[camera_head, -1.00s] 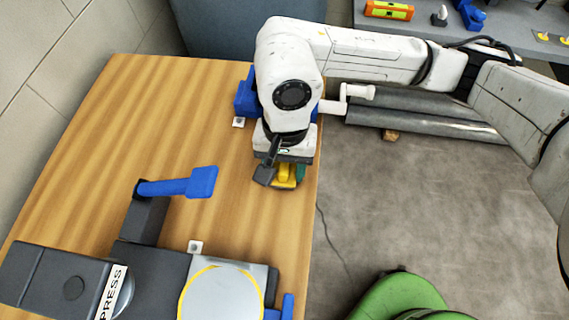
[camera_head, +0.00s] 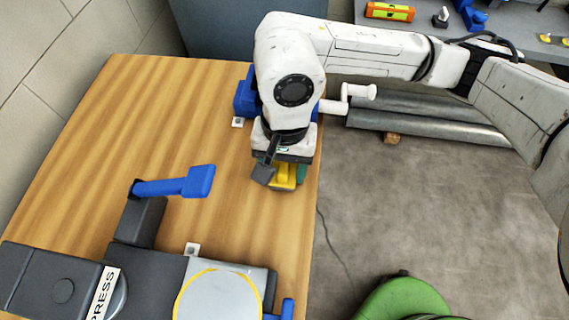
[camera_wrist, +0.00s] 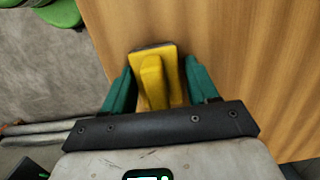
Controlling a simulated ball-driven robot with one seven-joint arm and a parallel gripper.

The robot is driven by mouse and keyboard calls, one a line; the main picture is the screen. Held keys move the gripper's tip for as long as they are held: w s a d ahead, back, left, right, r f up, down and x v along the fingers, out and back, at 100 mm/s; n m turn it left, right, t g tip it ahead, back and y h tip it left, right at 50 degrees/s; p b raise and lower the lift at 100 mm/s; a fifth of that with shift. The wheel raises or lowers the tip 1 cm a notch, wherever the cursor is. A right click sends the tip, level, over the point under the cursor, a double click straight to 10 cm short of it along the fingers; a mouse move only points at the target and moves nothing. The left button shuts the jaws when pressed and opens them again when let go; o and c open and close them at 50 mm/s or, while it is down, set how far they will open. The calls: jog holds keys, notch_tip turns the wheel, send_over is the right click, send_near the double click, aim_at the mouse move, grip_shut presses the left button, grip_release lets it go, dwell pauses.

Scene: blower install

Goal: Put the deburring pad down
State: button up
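The deburring pad (camera_wrist: 174,72) is a yellow block with a raised ridge along its top and a dark edge at its far end. In the head view my gripper (camera_head: 286,174) points down over the right edge of the wooden bench (camera_head: 140,120), and the yellow pad (camera_head: 285,180) shows under the wrist. The pad's underside is hidden, so I cannot tell whether it touches the bench.
A dark press (camera_head: 150,270) with a blue handle (camera_head: 175,186) stands at the bench's front left. A blue fixture (camera_head: 246,98) is behind my wrist. Grey pipes (camera_head: 430,125) lie to the right above the floor. A green object (camera_head: 400,300) is at the lower right. Bare bench lies left of my gripper.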

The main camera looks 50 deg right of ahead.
jog(key=shift+s+f, duration=0.2)
jog(key=shift+f, duration=0.55)
jog(key=shift+r+p, duration=0.65)
jog(key=shift+p, duration=0.55)
jog(key=shift+w+d+r, duration=0.1)
jog(key=shift+r, duration=0.1)
jog(key=r, duration=0.8)
jog(key=w+d+r, duration=0.1)
jog(key=r, duration=0.3)
jog(key=shift+b, duration=0.3)
